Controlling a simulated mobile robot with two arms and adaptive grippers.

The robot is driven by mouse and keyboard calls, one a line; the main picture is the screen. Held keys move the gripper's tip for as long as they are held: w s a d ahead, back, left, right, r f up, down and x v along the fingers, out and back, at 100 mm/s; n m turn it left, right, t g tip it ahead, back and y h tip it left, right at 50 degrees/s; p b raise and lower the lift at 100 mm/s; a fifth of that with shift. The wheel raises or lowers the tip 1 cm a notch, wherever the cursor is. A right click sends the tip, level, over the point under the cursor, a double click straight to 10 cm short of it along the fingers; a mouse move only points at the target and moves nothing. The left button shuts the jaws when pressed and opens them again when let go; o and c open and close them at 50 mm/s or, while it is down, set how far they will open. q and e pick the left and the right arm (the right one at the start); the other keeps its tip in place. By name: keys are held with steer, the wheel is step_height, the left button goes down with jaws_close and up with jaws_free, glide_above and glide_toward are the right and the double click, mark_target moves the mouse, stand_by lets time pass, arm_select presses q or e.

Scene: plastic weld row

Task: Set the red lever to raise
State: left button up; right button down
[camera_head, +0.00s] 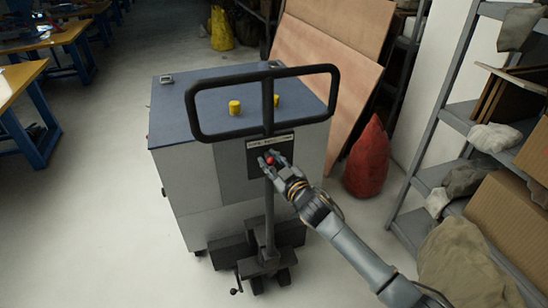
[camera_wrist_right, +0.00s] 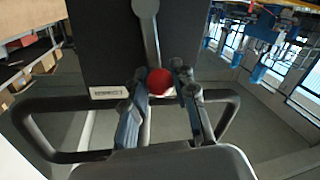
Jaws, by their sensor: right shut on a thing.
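The red lever knob (camera_head: 269,160) sits on the upright shaft of a pallet-truck handle, below its black loop. My right gripper (camera_head: 274,164) reaches it from the lower right, with its fingers around the knob. In the right wrist view the red knob (camera_wrist_right: 160,82) is between the two fingers of the right gripper (camera_wrist_right: 163,90), which is shut on it. The fingers partly hide the lever, and its setting cannot be read. My left gripper is not in view.
The black handle loop (camera_head: 192,110) rises above my right gripper. A grey cabinet with a blue top (camera_head: 185,95) stands behind it. A red sack (camera_head: 367,160) and a metal shelf (camera_head: 455,115) are at right.

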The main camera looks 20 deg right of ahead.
steer(key=shift+a+f+n+p, duration=0.1)
steer(key=shift+a+n+p, duration=0.3)
steer(key=shift+a+n, duration=0.45)
steer(key=shift+a+f+n+g+h, duration=0.2)
steer(key=shift+n, duration=0.4)
steer(key=shift+a+f+n+g+h, duration=0.15)
steer(key=shift+n+g+h, duration=0.05)
steer(key=shift+n, duration=0.35)
steer(key=c, duration=1.1)
jaws_free()
steer(key=shift+f, duration=0.1)
steer(key=shift+o, duration=0.2)
steer(key=v, duration=1.2)
